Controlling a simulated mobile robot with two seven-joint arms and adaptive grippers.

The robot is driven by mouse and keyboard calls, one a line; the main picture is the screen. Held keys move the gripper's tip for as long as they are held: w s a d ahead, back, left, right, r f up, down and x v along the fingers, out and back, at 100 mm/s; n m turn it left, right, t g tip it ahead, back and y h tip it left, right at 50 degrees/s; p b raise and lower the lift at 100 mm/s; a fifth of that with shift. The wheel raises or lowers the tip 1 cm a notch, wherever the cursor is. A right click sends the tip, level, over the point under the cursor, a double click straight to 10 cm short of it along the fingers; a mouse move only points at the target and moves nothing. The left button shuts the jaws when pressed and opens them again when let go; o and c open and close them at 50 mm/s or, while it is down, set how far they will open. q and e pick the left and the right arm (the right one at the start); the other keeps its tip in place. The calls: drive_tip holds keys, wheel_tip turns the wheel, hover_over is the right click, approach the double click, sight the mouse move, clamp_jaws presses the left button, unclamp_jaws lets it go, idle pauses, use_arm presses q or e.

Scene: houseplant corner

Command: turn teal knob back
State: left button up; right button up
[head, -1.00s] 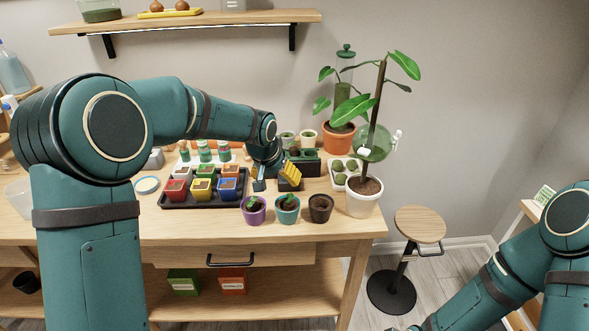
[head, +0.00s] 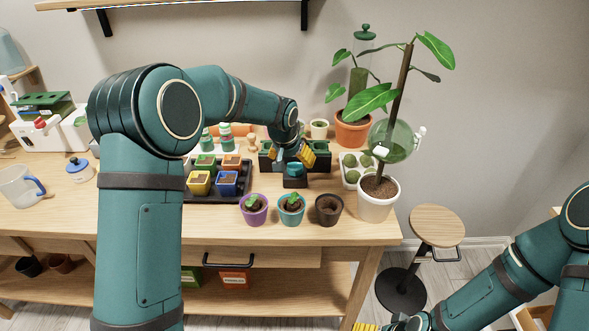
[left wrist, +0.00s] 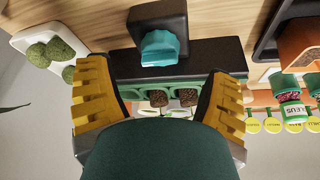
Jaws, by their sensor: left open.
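The teal knob (left wrist: 160,48) sits on a black block (left wrist: 158,20), seen in the left wrist view at the top middle. In the head view the knob (head: 295,168) shows on its block (head: 294,182), behind the small plant pots. My left gripper (head: 293,158) is open, just behind and above the knob. In the left wrist view its yellow fingers (left wrist: 158,78) stand wide apart, with the knob ahead of the gap and nothing between them. Of my right gripper (head: 367,327), only a yellow bit shows at the bottom edge of the head view.
A purple pot (head: 253,209), a teal pot (head: 291,210) and a dark pot (head: 329,209) stand in front of the block. A seedling tray (head: 216,196) is to the left. A white plant pot (head: 377,200) is to the right. A green-topped planter (left wrist: 180,88) is close by.

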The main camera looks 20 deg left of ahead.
sight(294, 166)
use_arm(q)
drive_tip(key=shift+b+x, duration=0.35)
drive_tip(key=shift+x, duration=2.15)
drive_tip(key=c, duration=1.2)
drive_tip(key=shift+c, duration=0.2)
